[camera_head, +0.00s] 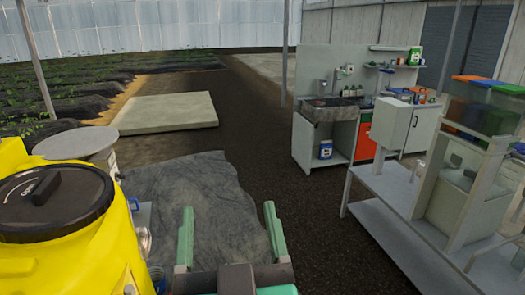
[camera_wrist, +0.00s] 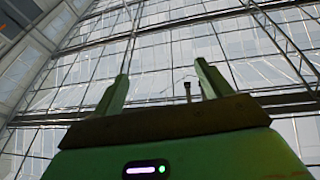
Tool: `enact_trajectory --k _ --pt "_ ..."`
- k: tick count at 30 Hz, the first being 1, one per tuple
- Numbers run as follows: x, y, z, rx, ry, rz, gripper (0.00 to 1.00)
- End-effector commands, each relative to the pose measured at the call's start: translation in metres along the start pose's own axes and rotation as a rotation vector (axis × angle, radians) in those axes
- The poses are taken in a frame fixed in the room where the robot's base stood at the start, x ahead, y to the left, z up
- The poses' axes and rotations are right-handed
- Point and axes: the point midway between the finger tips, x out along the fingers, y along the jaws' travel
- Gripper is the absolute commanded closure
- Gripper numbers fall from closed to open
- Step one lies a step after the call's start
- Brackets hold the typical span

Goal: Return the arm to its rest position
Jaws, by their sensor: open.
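My gripper (camera_head: 229,208) is at the bottom middle of the head view, its two green fingers apart with nothing between them. In the wrist view my gripper (camera_wrist: 161,70) also shows its two fingers spread and empty, against the glazed greenhouse roof and wall. In the head view it appears in front of a grey sheet-like surface on the ground (camera_head: 190,190). I cannot tell how far above that it is. Most of my arm is out of view.
A yellow tank with a black lid (camera_head: 45,195) stands close at the left. A bench with equipment (camera_head: 400,225) is at the right, and a sink unit (camera_head: 335,105) is farther back. A pale slab (camera_head: 168,112) lies on the ground. The dark path between is clear.

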Motion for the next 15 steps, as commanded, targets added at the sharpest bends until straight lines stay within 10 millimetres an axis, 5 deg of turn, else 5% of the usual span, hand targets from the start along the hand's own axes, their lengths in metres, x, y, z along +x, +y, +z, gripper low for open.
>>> enact_trajectory --k 1,4,6,10,15 --pt "-0.016 0.011 -0.041 -0.044 0.107 0.055 0.23" --pt "-0.060 0.028 -0.119 -0.136 0.323 0.174 0.23" --pt "-0.029 0.024 -0.177 -0.119 0.292 0.158 0.23" --pt "-0.009 0.021 -0.233 -0.108 0.287 0.153 0.23" --pt "0.005 0.018 -0.271 -0.099 0.283 0.148 0.23"
